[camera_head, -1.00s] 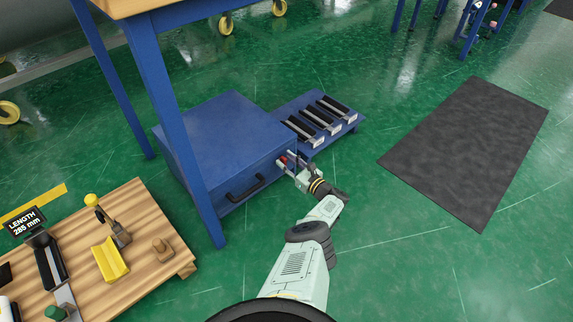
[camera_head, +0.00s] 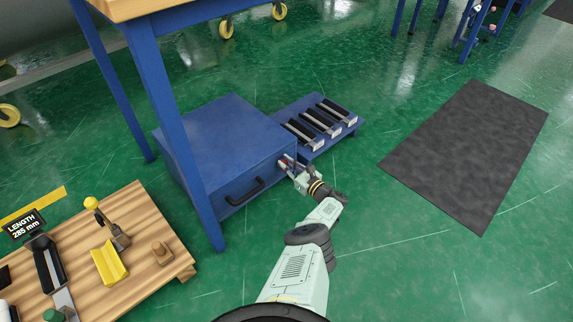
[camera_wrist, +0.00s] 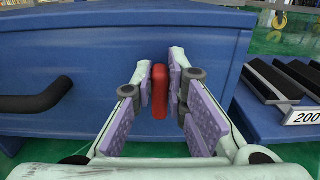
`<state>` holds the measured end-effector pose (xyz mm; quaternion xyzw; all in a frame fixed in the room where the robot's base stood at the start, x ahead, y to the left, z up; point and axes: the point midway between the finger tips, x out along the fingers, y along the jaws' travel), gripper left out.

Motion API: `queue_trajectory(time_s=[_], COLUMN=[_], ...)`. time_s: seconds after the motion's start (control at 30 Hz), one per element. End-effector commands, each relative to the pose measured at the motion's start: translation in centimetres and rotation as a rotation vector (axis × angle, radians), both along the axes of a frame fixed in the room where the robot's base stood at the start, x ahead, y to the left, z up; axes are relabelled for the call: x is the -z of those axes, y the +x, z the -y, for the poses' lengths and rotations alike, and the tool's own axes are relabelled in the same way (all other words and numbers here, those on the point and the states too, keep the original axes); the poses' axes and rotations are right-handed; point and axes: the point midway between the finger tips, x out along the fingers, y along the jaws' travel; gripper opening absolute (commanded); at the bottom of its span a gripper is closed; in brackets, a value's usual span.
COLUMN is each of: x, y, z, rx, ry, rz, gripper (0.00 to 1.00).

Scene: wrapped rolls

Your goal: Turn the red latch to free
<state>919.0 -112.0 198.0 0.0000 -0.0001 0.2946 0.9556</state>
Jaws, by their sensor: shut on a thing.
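The red latch (camera_wrist: 159,92) stands upright on the front of the blue drawer box (camera_wrist: 85,60), near its right end, in the wrist view. My gripper (camera_wrist: 160,82) is shut on the latch, with one finger on each side of it. In the head view my gripper (camera_head: 287,165) is at the right end of the front of the blue box (camera_head: 225,140). There the latch is mostly hidden by the fingers.
A black handle (camera_head: 246,192) is left of the latch on the box front. A low blue rack (camera_head: 310,150) with black slots stands right of the box. A blue table leg (camera_head: 185,150) stands close at the left. Open green floor lies right, with a dark mat (camera_head: 470,150).

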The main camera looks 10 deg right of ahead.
Motion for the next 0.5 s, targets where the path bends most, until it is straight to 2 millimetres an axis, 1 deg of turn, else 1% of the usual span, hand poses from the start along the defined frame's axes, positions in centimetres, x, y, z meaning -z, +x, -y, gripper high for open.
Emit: queue_trajectory(time_s=[0.27, 0.5], x=[0.06, 0.13], y=[-0.06, -0.21], z=[-0.05, -0.23], rx=[-0.001, -0.001], ry=[-0.013, -0.094], rz=[0.008, 0.061], gripper=[0.0, 0.0])
